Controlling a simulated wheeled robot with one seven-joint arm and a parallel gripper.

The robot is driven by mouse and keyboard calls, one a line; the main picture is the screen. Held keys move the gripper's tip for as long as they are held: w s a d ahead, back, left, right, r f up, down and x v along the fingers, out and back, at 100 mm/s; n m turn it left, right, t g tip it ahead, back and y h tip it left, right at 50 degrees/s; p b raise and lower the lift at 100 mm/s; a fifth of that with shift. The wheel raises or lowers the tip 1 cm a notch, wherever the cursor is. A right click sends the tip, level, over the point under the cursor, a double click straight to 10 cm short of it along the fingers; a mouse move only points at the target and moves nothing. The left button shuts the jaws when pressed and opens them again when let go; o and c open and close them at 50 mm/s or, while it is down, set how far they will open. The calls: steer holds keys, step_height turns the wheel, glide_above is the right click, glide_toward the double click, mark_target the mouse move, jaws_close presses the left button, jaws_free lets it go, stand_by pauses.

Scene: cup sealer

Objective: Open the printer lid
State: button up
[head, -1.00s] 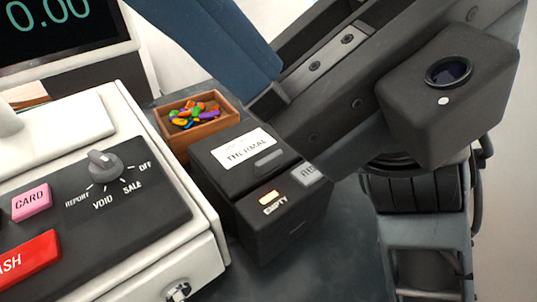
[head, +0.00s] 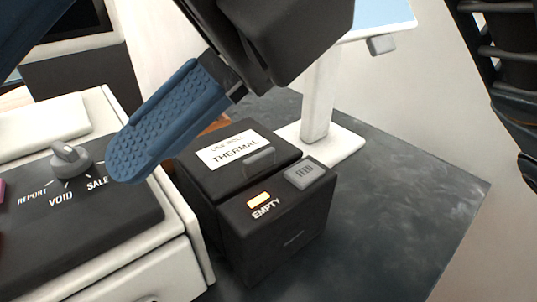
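The printer (head: 278,235) is a black box with a lit orange EMPTY light and a grey FEED button on its front part. The other finger is cut off at the upper left, so the tip midpoint is out of sight. The fingers appear spread apart, with nothing seen between them. The finger hides the lid's back left area.
A white cash register (head: 130,255) with a dial stands close on the printer's left. A white screen stand (head: 322,95) is behind the printer. A small brown box (head: 214,125) is mostly hidden behind my finger. The dark counter (head: 400,190) is clear on the right.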

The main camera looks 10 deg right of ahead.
steer(key=w+d+f+m+t+h+b, duration=0.1)
steer(key=w+d+f+t+h+b, duration=0.1)
steer(key=w+d+f+t+h, duration=0.25)
steer(key=m+t+h+b, duration=0.1)
steer(key=m+t+h, duration=0.1)
steer(key=t+h, duration=0.15)
glide_toward(259, 154)
steer(key=shift+w+a+f+g, duration=0.15)
steer(key=shift+w+f+g, duration=0.25)
steer(key=shift+f, duration=0.35)
steer(key=x, duration=0.6)
steer(key=shift+w+a+f, duration=0.1)
steer(key=shift+w+f, duration=0.1)
steer(key=shift+f, duration=0.15)
jaws_close()
